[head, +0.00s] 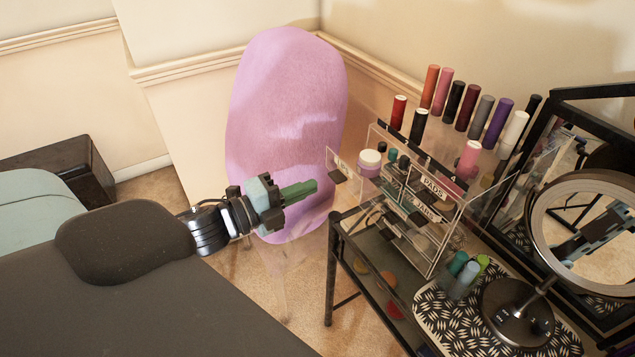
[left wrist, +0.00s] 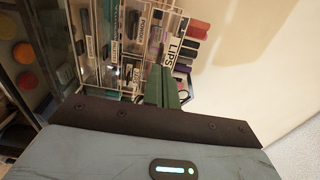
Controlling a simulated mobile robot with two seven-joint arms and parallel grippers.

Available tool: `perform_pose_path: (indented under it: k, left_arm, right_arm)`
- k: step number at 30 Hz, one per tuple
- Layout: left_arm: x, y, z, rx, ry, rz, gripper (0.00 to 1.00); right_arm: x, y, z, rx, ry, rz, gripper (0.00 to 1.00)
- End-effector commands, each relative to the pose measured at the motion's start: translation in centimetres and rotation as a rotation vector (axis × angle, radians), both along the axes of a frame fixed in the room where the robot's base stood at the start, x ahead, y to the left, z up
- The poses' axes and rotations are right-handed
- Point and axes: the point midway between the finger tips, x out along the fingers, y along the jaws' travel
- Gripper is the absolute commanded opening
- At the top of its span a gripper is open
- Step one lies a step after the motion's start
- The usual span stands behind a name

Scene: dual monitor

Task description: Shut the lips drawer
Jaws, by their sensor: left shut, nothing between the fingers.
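The lips drawer is a clear drawer pulled out to the left from the top of a clear organizer; its front panel (head: 340,166) stands clear of the body in the head view. In the left wrist view its LIPS label (left wrist: 174,49) shows close beyond the fingertips. The organizer (head: 440,235) stands on a dark table and has other labelled drawers. My left gripper (head: 300,192), with green fingers, is shut and empty, left of and a little lower than the drawer front in the picture. Its fingers (left wrist: 162,88) seem apart from the panel. My right gripper is not in view.
A pink chair (head: 285,110) stands behind my left gripper. Several lipstick-like tubes stand at the organizer's top and back. A round mirror (head: 535,225), a cup of bottles (head: 462,280) and a patterned mat (head: 440,318) are on the right. Open floor lies below the gripper.

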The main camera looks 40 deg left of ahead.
Motion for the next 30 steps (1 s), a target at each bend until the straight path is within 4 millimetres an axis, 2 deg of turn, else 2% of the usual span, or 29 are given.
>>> perform_pose_path:
  k: [9,26,30]
  left_arm:
    - [2.5,-1.0,0.2,0.000,-0.003,0.000,0.00]
    - [3.1,-1.3,0.1,0.000,-0.001,0.000,0.00]
    - [4.0,-1.6,0.1,-0.001,-0.003,0.001,0.00]
  right_arm:
    - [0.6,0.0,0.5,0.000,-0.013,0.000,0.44]
    - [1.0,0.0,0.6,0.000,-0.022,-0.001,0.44]
    - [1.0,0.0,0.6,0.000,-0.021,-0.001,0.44]
